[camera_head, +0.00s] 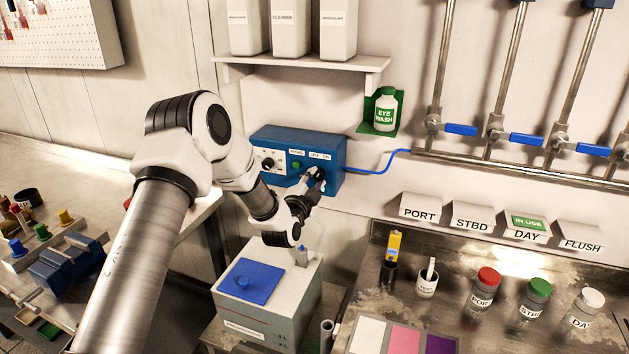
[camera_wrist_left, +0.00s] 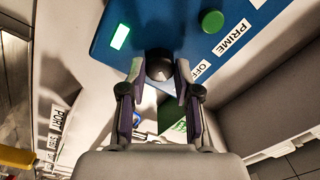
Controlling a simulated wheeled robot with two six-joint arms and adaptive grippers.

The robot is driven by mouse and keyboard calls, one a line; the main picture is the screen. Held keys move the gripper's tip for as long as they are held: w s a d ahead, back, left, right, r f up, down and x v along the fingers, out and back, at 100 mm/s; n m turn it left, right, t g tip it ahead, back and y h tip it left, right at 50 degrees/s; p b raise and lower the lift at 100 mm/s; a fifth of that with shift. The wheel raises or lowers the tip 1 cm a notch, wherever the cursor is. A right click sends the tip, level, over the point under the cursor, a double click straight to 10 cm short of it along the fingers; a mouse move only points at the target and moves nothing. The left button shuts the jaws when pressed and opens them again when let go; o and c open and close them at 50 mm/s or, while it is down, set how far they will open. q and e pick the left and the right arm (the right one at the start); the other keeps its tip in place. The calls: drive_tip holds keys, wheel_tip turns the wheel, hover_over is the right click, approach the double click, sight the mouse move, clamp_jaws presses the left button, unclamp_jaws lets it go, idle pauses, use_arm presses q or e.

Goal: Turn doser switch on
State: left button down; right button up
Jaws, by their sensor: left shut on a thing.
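The blue doser box (camera_head: 272,135) is on the back wall under the shelf in the head view. Its front has a dial (camera_head: 267,163), a green button (camera_head: 296,165) and small labels at the right. In the left wrist view the doser's blue panel (camera_wrist_left: 165,25) shows a green PRIME button (camera_wrist_left: 212,21), an OFF label and a bright green lit rectangle (camera_wrist_left: 119,37). My left gripper (camera_head: 316,181) is at the panel's right part. Its fingers are shut on the dark switch knob (camera_wrist_left: 159,66), one on each side. My right gripper is not in view.
A grey box with a blue lid (camera_head: 249,281) stands below my left arm. A blue tube (camera_head: 372,168) runs from the doser to the right. An eye wash bottle (camera_head: 386,110) sits above it. Jars and coloured pads occupy the bench at the right.

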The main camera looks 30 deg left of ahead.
use_arm(q)
drive_tip(key=shift+r, duration=0.1)
drive_tip(key=c, duration=1)
unclamp_jaws()
drive_tip(key=shift+a, duration=0.1)
drive_tip(key=shift+o, duration=0.9)
drive_tip(key=shift+w+a+f, duration=0.1)
drive_tip(key=shift+w+f, duration=0.05)
drive_tip(key=shift+f, duration=0.05)
drive_tip(key=v, duration=1.2)
drive_tip(key=shift+f, duration=0.15)
